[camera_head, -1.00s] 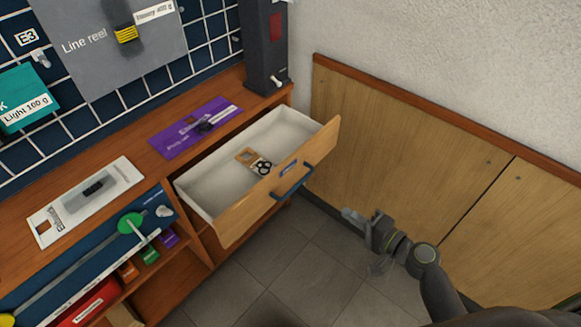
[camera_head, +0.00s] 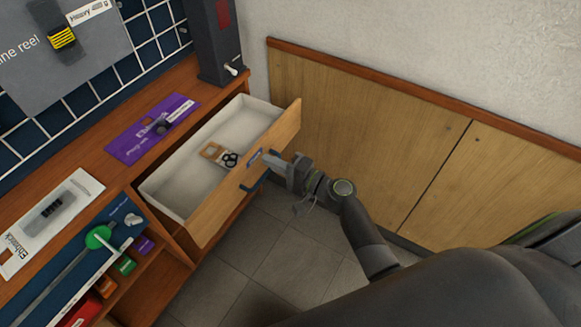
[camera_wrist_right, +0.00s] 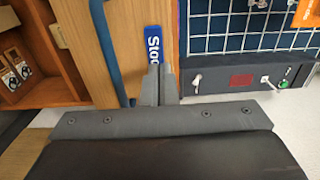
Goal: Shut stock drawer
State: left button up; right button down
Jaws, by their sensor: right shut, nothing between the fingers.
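The stock drawer (camera_head: 240,185) stands open, pulled out of the wooden bench. Its pale inside shows, with a small brown card and black round parts (camera_head: 222,155) in it. A blue bar handle (camera_head: 255,182) is on its wooden front; the handle also shows in the right wrist view (camera_wrist_right: 106,50), beside a blue label (camera_wrist_right: 153,42) with partly hidden lettering. My right gripper (camera_head: 277,162) is shut and empty, its tips at the drawer front near the label and handle. In the right wrist view its fingers (camera_wrist_right: 155,84) overlap the label's lower end; I cannot tell whether they touch. My left gripper is out of view.
The bench top (camera_head: 115,135) holds a purple card (camera_head: 152,128) and a white card (camera_head: 48,222). A dark upright box (camera_head: 217,40) stands at its back end. A wood-panelled wall (camera_head: 370,130) lies right of the drawer. Grey tiled floor is clear below.

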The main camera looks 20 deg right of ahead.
aim_at(256, 155)
jog(key=shift+x, duration=1.05)
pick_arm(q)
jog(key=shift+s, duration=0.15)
